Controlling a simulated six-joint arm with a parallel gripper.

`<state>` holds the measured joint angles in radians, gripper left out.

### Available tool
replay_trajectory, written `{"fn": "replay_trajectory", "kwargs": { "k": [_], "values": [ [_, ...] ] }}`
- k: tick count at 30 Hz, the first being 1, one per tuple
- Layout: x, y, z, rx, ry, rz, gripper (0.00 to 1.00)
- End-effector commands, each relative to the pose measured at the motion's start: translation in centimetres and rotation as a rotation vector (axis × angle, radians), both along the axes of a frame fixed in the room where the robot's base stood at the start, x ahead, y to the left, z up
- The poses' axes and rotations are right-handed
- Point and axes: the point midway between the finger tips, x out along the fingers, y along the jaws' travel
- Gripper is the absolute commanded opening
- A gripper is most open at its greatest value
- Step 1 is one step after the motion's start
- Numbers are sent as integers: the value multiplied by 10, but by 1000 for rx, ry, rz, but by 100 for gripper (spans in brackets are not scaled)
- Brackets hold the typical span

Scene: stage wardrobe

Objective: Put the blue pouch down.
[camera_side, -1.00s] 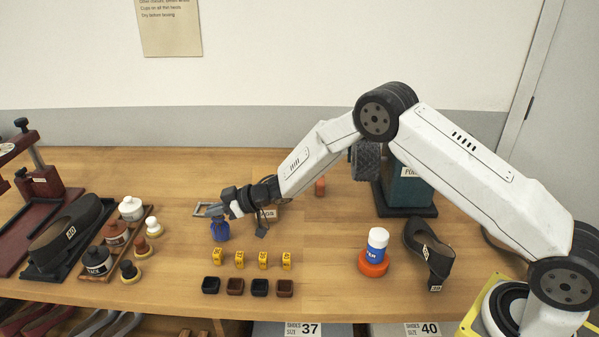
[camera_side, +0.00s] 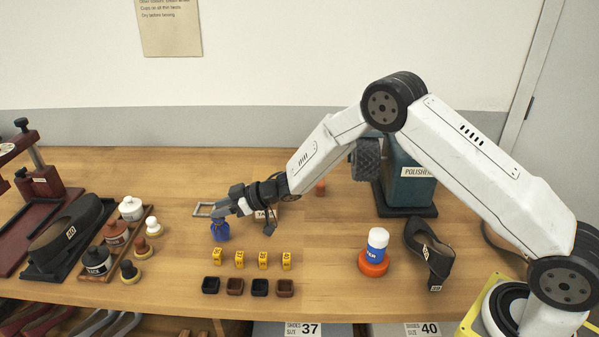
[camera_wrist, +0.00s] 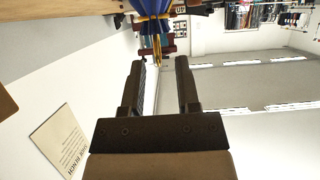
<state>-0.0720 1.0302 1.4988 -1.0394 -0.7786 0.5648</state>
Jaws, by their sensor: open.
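The blue pouch (camera_side: 220,231) stands upright on the wooden table (camera_side: 330,215), just in front of a small grey frame. My gripper (camera_side: 214,210) is at the pouch's top, and its fingers partly overlap that area in the side view. In the wrist view the pouch (camera_wrist: 152,8) hangs into the top of the picture, with its gold-coloured tie just beyond the fingertips. My gripper (camera_wrist: 160,64) is open there, with a clear gap between its two fingers and nothing held. The side view does not show clearly whether a finger still touches the pouch.
Several yellow numbered blocks (camera_side: 239,259) and dark little cups (camera_side: 235,286) stand in rows in front. The grey frame (camera_side: 203,205) lies behind the pouch. Bottles on a tray (camera_side: 97,262) stand left. A white-and-blue bottle (camera_side: 377,244) and a black shoe (camera_side: 430,250) stand right.

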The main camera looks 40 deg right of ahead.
Motion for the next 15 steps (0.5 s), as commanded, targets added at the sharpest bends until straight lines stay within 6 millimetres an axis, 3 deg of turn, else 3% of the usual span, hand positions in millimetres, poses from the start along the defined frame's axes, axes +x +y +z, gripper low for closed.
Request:
{"fn": "replay_trajectory", "kwargs": {
  "k": [15],
  "values": [
    [-44,-45,26,0,-1,-2,40]
  ]
}}
